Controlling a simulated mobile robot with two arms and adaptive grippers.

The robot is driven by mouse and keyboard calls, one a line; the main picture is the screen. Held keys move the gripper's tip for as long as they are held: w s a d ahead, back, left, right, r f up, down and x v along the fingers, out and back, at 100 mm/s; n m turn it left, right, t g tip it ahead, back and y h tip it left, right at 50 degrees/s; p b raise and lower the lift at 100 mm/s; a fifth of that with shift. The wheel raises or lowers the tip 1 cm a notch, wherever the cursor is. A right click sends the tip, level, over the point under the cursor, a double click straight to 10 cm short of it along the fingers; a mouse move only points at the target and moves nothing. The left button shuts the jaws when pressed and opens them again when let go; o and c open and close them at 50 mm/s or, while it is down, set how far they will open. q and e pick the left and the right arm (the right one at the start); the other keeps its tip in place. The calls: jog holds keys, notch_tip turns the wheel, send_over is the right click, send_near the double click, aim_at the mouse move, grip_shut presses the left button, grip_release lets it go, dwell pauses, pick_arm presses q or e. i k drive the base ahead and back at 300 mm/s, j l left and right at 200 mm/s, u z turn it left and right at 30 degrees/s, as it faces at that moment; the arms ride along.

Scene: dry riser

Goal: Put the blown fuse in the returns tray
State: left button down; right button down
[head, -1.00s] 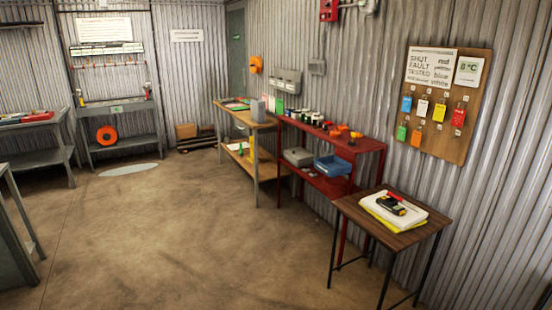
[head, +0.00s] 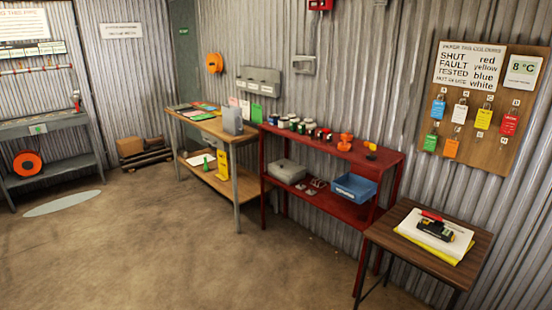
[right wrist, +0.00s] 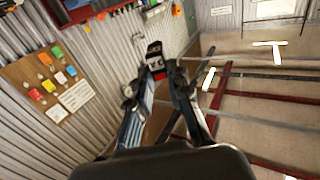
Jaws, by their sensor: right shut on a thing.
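My right gripper (right wrist: 157,76) is in the right wrist view, shut on a small dark block with a red part and white marking, which I take to be the blown fuse (right wrist: 155,60). Its lettering is too small to read, and the fingers hide its lower part. A blue open tray (head: 355,188) with a pale label, likely the returns tray, sits on the lower shelf of the red rack. The fuse is not in the head view. Neither gripper shows in the head view.
The red rack (head: 330,206) holds jars and orange items on top, and a grey box (head: 287,171) below. A small wooden table (head: 470,243) with papers and a tester stands right of it. A wooden bench (head: 213,128) stands left. The floor (head: 190,250) in front is clear.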

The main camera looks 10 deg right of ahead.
aim_at(356, 191)
jog(key=i+z, duration=0.15)
jog(key=i, duration=1.25)
jog(key=i+l, duration=0.15)
jog(key=l, duration=0.25)
jog(key=i+l, duration=0.15)
jog(key=l, duration=0.25)
jog(key=i+l, duration=0.15)
jog(key=l, duration=0.25)
jog(key=i+l+z, duration=0.1)
jog(key=l, duration=0.3)
